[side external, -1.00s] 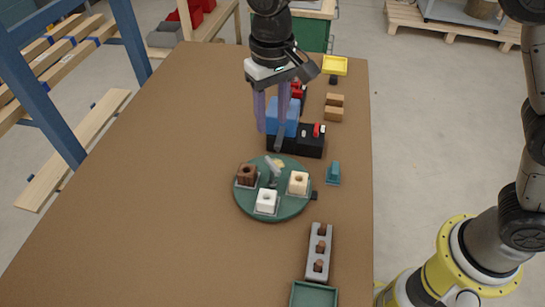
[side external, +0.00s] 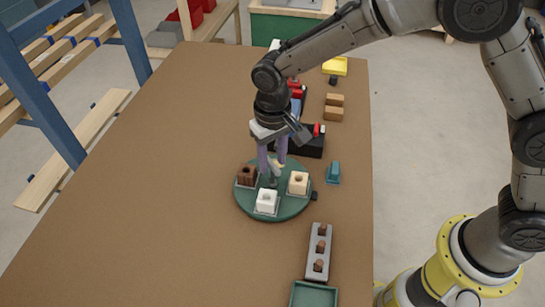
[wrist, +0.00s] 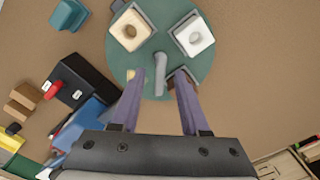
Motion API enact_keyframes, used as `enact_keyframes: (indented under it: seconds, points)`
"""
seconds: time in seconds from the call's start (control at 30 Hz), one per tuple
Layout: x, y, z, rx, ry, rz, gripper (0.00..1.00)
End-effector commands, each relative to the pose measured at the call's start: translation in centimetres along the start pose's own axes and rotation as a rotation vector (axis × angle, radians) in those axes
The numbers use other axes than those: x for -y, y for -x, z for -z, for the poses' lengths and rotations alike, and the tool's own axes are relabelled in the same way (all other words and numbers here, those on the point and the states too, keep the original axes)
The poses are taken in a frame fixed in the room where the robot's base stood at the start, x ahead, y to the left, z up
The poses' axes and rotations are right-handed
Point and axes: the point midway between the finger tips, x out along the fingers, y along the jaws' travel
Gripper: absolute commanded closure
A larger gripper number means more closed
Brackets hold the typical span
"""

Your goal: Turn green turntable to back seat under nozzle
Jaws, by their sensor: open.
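The green turntable (side external: 280,210) lies on the brown table and also shows in the wrist view (wrist: 185,70). On it stand a brown block (side external: 246,175), a white block (side external: 266,201) and a cream block (side external: 298,183), each with a hole on top. A grey handle (wrist: 164,72) rises from its middle. My gripper (side external: 271,172) is open and low over the turntable. In the wrist view its fingertips (wrist: 160,78) are on either side of the handle; I cannot tell if they touch it. The turntable's far seat and the nozzle are hidden behind my arm.
A teal piece (side external: 333,173) is to the right, a grey peg rack (side external: 317,255) and a green tray (side external: 313,294) in front. The table's left is clear.

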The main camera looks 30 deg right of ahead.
Motion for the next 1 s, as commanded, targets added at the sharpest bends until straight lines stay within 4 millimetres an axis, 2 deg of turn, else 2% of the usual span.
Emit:
enact_keyframes:
  seconds: [0.13,0.3,0.4,1.0]
  points:
    - [0.00,0.00,-0.01,0.000,0.000,0.000,0.55]
    - [0.00,0.02,0.00,0.000,0.000,0.000,0.86]
    - [0.00,0.02,0.00,0.000,0.000,0.000,1.00]
    - [0.00,0.07,0.02,0.000,0.000,0.000,1.00]
